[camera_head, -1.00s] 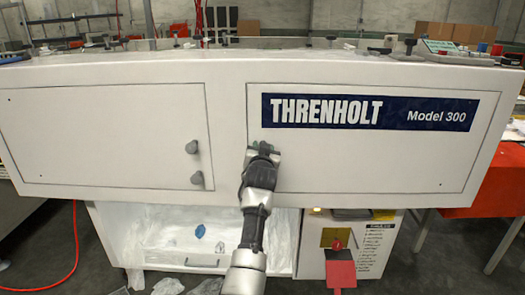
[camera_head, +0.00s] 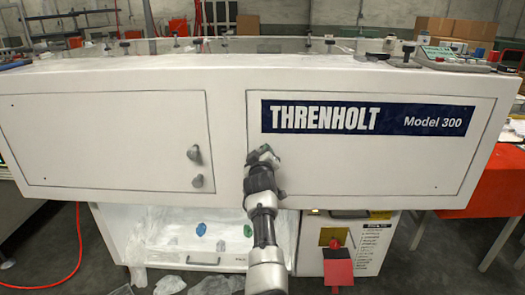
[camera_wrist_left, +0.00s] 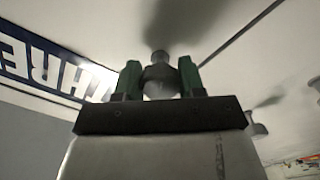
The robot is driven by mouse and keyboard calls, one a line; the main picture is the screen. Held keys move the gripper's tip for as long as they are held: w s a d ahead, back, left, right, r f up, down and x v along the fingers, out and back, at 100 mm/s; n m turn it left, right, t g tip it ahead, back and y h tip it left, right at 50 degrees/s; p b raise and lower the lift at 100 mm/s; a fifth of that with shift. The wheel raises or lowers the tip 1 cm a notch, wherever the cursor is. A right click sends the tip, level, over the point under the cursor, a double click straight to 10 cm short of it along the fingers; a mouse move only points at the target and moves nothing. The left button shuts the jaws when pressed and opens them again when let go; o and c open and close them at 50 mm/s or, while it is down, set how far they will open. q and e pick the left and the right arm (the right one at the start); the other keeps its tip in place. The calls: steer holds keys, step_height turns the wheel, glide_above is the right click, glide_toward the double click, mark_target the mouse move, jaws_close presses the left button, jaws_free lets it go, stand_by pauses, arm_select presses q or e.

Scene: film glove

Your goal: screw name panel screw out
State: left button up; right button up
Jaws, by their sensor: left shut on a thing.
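The name panel (camera_head: 370,165) is a white panel with a dark blue THRENHOLT Model 300 strip (camera_head: 368,117) on the front of the machine. My left gripper (camera_head: 262,157) is at the panel's left edge, just below the strip. In the left wrist view its green fingers (camera_wrist_left: 158,80) are shut on a grey rounded screw head (camera_wrist_left: 160,82), with a narrower grey part beyond it towards the white surface. How far the screw stands out is hard to tell. In the head view the gripper mostly hides this screw. My right gripper is not in view.
A plain white door (camera_head: 100,140) to the left has two grey knobs (camera_head: 194,153) near its right edge. Below is a white bin (camera_head: 170,236) with plastic film and small coloured items. A red and black object (camera_head: 338,268) stands at the lower right.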

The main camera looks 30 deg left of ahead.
arm_select(q)
steer(key=n, duration=0.1)
steer(key=n+p, duration=0.1)
steer(key=shift+r+n+p, duration=0.3)
steer(key=shift+n, duration=0.6)
steer(key=n+p, duration=0.2)
steer(key=n, duration=0.2)
steer(key=shift+p, duration=0.3)
steer(key=shift+n+p, duration=0.6)
steer(key=shift+n, duration=1.5)
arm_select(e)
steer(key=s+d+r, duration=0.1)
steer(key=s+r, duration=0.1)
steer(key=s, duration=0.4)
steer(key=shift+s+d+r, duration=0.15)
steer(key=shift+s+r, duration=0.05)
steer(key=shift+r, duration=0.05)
arm_select(q)
steer(key=o, duration=0.9)
steer(key=shift+w+f, duration=0.1)
steer(key=shift+f, duration=0.1)
steer(key=shift+o, duration=0.2)
